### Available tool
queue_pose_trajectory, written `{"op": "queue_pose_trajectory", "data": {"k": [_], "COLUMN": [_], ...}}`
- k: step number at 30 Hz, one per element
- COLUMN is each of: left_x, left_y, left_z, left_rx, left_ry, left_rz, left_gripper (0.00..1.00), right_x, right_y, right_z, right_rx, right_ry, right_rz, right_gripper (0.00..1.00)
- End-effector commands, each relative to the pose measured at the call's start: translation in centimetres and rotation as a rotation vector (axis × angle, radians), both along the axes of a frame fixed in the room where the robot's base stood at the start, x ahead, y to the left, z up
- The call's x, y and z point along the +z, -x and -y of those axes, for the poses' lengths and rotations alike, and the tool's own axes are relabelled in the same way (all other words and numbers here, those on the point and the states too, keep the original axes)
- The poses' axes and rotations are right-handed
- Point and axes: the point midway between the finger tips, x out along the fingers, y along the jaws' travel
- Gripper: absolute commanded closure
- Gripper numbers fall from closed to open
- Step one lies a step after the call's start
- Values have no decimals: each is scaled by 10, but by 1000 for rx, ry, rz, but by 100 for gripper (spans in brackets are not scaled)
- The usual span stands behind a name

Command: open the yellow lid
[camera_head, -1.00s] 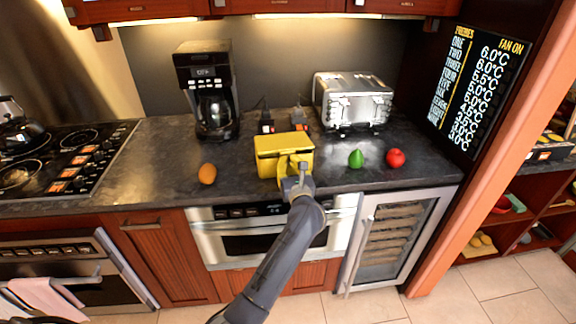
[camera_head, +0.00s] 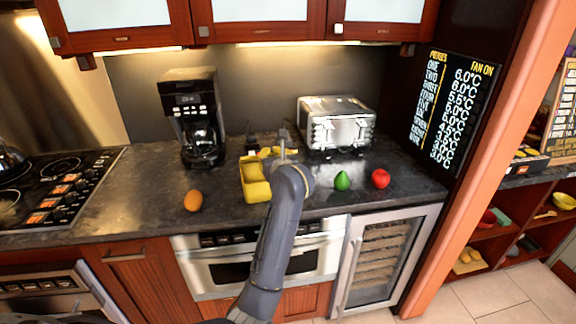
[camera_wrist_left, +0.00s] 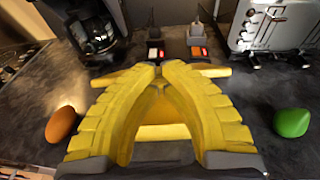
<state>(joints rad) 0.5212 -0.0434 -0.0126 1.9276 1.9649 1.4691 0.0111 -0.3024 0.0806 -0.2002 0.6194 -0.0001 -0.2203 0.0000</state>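The yellow box (camera_head: 256,190) stands on the dark counter, and its top looks open, with a hollow inside showing. Its lid seems raised at the back, partly hidden by my arm. In the left wrist view a yellow front edge (camera_wrist_left: 163,132) of the box shows between my fingers. My left gripper (camera_head: 279,150) is above the back right of the box. In the left wrist view the yellow ribbed fingers of my left gripper (camera_wrist_left: 160,68) come together at the tips, with nothing clearly held. Whether they touch the lid cannot be told. My right gripper is not in view.
An orange fruit (camera_head: 193,201) lies left of the box; a green pear (camera_head: 342,181) and a red apple (camera_head: 380,179) lie right. A coffee maker (camera_head: 193,118) and a toaster (camera_head: 337,125) stand behind.

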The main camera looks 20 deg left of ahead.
Motion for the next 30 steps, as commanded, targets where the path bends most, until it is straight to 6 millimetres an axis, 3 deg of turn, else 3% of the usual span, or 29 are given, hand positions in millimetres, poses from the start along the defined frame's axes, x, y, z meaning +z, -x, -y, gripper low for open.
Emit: {"op": "queue_pose_trajectory", "data": {"k": [8, 30], "left_x": [16, 23], "left_y": [-5, -10], "left_z": [-16, -25], "left_rx": [12, 18], "left_ry": [77, 124], "left_rz": [-88, -150], "left_gripper": [100, 100], "right_x": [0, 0], "right_y": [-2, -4], "right_z": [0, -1], "right_rx": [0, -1], "right_ry": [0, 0], "right_rz": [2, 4], "right_gripper": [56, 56]}}
